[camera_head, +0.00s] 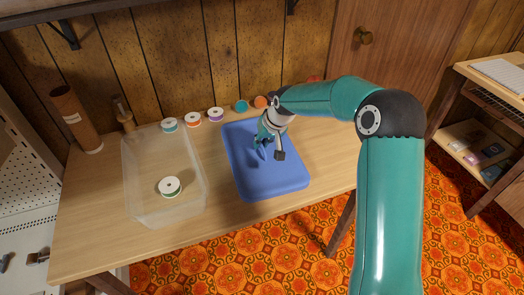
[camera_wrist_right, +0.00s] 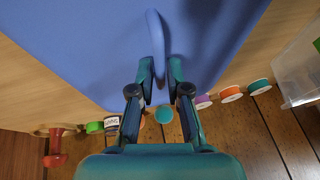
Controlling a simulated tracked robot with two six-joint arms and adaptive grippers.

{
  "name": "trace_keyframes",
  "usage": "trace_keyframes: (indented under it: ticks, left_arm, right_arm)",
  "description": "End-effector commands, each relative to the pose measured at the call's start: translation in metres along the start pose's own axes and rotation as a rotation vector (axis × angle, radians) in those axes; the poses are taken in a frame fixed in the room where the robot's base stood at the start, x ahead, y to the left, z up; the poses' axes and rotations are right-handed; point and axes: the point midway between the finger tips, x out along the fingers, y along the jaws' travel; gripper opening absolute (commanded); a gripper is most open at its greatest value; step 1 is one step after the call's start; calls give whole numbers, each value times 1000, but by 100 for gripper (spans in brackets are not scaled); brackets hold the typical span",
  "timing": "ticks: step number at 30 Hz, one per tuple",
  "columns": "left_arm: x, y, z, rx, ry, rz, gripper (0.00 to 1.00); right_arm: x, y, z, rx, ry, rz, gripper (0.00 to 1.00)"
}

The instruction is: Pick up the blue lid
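The blue lid (camera_head: 272,184) lies flat on the wooden table, right of the clear box; it also fills much of the right wrist view (camera_wrist_right: 85,45). Its raised blue handle (camera_wrist_right: 154,32) stands up near the lid's middle. My right gripper (camera_head: 268,152) is over the lid at the handle. In the right wrist view its fingers (camera_wrist_right: 161,68) straddle the handle's end, open, with a small gap on the right; the left finger looks very close to the handle, and I cannot tell if it touches. My left gripper is not in view.
Several thread spools (camera_head: 215,114) line the table's back edge before the panelled wall. A brown cylinder (camera_head: 75,115) stands at the back left. The table's front is clear.

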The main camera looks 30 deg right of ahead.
Motion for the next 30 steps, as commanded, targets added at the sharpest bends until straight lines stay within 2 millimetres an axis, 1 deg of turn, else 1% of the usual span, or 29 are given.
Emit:
trace_keyframes:
  ticks: [5, 8, 9, 23, 26, 30]
  left_arm:
    - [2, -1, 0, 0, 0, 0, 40]
    - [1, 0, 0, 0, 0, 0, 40]
    - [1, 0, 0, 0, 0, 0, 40]
    - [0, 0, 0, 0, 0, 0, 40]
    - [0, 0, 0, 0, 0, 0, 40]
    - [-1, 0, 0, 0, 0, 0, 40]
  right_arm:
    - [1, 0, 1, 0, 0, 0, 16]
    - [1, 0, 0, 0, 0, 0, 1]
    - [1, 0, 0, -1, 0, 0, 0]
    - [0, 0, 0, 0, -1, 0, 0]
    - [-2, 0, -1, 0, 0, 0, 0]
    - [-12, -2, -6, 0, 3, 0, 0]
